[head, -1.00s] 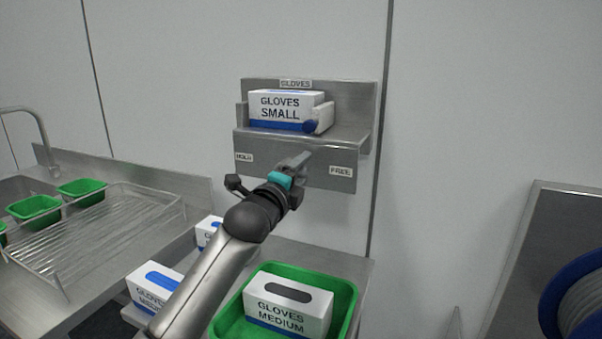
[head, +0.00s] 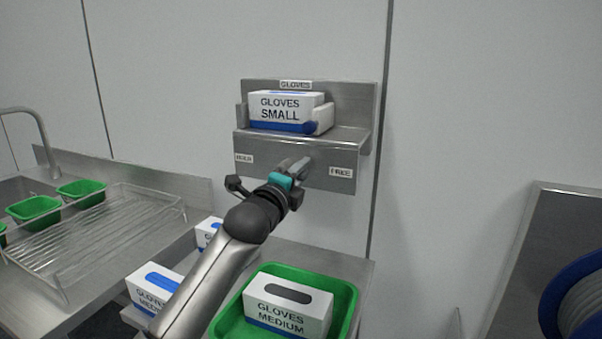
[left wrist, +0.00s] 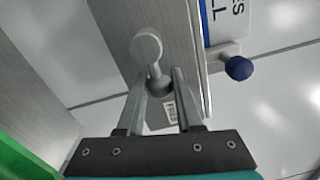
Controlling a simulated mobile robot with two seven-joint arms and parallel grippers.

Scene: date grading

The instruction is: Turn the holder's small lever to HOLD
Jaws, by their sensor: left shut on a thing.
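The steel glove holder (head: 280,150) is on the wall, with a HOLD label (head: 244,157) at the left of its front plate and a FREE label (head: 340,172) at the right. My left gripper (head: 299,165) is at the front plate between the labels, closer to FREE. In the left wrist view, my left gripper (left wrist: 160,88) is shut on the small grey lever (left wrist: 147,50), whose round end shows beyond the fingertips. In the head view the gripper mostly hides the lever, so its exact direction is unclear.
A GLOVES SMALL box (head: 283,105) sits on the holder, with a blue knob (left wrist: 238,68) beside it. Below, a green tray (head: 345,300) holds a GLOVES MEDIUM box (head: 288,305). A wire rack (head: 100,235) stands left; a blue reel (head: 572,300) is at right.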

